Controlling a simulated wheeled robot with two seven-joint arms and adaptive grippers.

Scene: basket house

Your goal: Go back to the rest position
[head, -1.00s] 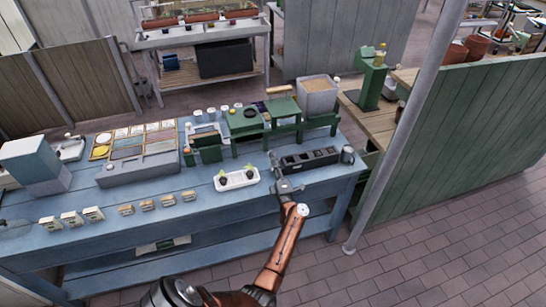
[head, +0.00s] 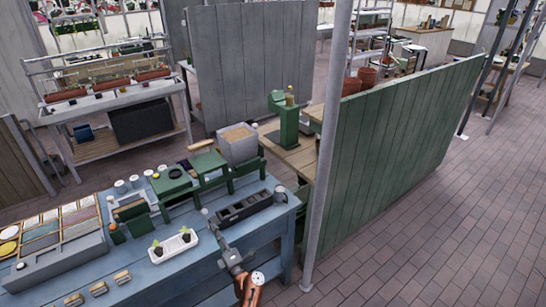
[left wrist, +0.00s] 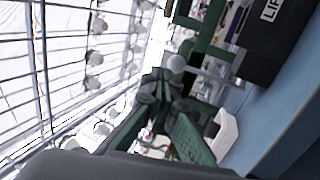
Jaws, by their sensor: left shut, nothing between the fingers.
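My left gripper (head: 217,230) is at the blue table's front right part, in the gap between a white tray and a black tray. It is shut and empty. Its copper-coloured arm comes up from the bottom edge of the head view. The gripper also shows in the left wrist view (left wrist: 163,84), with green stands and a white tray behind it. I cannot tell its exact height above the table. My right gripper is not in view.
The blue table (head: 200,272) holds a white tray (head: 174,247) with two small plants, a black tray (head: 244,208), green stands and a grey bin (head: 238,146). A grey post (head: 322,160) and green partition (head: 400,150) stand to the right. Brick floor there is free.

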